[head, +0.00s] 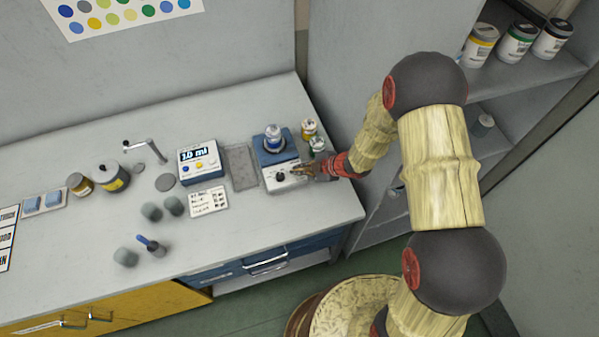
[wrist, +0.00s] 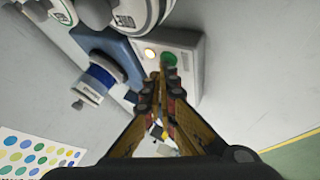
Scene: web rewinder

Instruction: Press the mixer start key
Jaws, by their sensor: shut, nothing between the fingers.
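The mixer (head: 270,157) is a blue unit with a light front panel (head: 287,184) and a jar (head: 273,138) on top, near the right end of the counter. In the wrist view its panel (wrist: 188,48) carries a round green key (wrist: 168,59) and a small pale, lit-looking lamp (wrist: 150,53). My gripper (head: 300,170) is shut and empty, reaching in from the right over the panel. In the wrist view the fingertips (wrist: 163,72) are right at the green key and cover its lower edge. I cannot tell whether they touch it.
Small jars (head: 309,130) stand just behind the mixer, close to my wrist. A grey tray (head: 241,166) and a dispenser reading "10 ml" (head: 201,165) are to its left. A label card (head: 209,202) lies in front. The counter's front right is clear.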

